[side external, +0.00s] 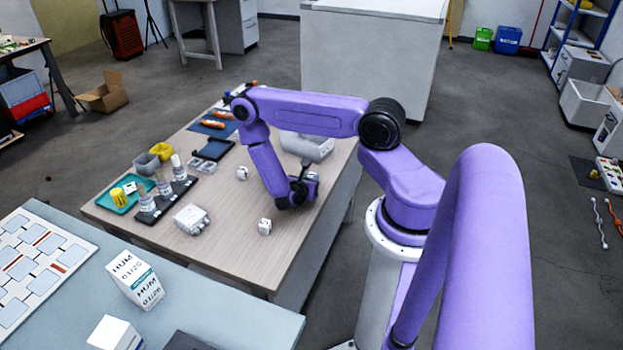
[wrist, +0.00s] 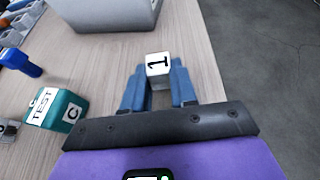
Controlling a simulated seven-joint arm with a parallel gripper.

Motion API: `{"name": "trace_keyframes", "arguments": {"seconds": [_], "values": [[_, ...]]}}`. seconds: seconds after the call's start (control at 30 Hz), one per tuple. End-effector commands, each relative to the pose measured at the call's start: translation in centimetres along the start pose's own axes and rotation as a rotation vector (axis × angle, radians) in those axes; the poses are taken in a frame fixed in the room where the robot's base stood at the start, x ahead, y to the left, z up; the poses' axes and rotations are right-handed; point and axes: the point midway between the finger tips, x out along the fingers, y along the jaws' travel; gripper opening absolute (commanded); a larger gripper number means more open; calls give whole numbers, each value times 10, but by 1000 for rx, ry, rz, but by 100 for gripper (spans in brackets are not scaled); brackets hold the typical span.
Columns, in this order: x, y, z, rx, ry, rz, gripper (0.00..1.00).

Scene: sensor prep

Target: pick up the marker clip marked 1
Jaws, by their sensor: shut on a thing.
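The marker clip marked 1 (wrist: 158,65) is a small white and grey block with a black 1 on its top face. In the wrist view it sits between the blue fingers of my gripper (wrist: 158,88), which are shut on it. In the side view my gripper (side external: 298,192) is low over the wooden table (side external: 240,232), near its right side, and mostly hides the clip. I cannot tell whether the clip touches the table.
A teal block labelled TEST (wrist: 58,110) lies left of my gripper in the wrist view, with a blue object (wrist: 20,62) beyond it. A grey case (side external: 306,146) stands behind my gripper. The table's right edge is close.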

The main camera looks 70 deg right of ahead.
Motion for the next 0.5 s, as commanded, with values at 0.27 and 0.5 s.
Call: {"name": "trace_keyframes", "arguments": {"seconds": [0.27,0.5], "values": [[-1,0,0,-1,6,0,0],[-7,0,16,0,4,0,0]]}}
